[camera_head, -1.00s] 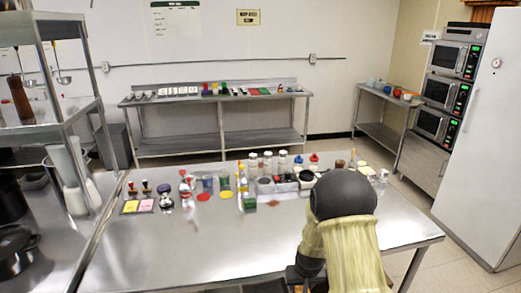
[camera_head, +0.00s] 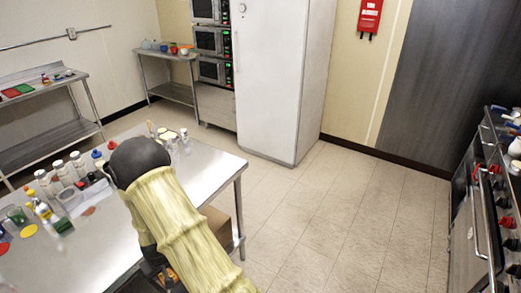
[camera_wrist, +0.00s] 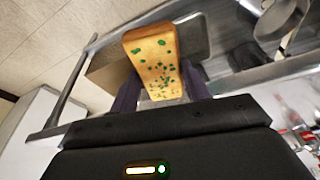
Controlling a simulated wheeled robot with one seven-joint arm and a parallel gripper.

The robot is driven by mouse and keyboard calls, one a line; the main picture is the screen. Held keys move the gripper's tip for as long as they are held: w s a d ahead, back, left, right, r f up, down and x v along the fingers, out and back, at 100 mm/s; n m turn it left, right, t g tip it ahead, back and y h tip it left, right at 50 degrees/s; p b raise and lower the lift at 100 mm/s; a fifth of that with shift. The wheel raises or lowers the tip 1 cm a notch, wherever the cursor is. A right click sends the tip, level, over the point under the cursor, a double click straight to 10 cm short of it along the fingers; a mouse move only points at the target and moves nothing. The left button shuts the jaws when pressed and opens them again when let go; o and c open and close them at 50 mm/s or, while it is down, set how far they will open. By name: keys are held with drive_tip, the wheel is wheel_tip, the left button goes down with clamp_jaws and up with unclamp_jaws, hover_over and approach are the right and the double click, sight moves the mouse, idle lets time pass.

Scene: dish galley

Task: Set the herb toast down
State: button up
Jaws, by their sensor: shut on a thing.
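The herb toast (camera_wrist: 154,62) is a golden slab with green flecks, seen in the wrist view. My gripper (camera_wrist: 158,92) is shut on it, with a dark finger on each side. The toast is held up in the air, with a steel table and its lower shelf behind it in that view. In the head view, my arm covers the gripper's end and the toast is hidden or too small to make out.
A steel table (camera_head: 85,252) with bottles and jars along its far side stands at the left. A white fridge (camera_head: 272,80) stands at the back. The tiled floor (camera_head: 345,215) is open to the right. A stove (camera_head: 478,225) stands at the right edge.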

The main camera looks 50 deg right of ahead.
drive_tip(key=p+v, duration=0.7)
drive_tip(key=p, duration=0.1)
drive_tip(key=shift+s+r, duration=0.1)
drive_tip(key=shift+s, duration=0.25)
drive_tip(key=shift+s+r+p, duration=0.25)
drive_tip(key=shift+p, duration=0.3)
drive_tip(key=shift+f, duration=0.15)
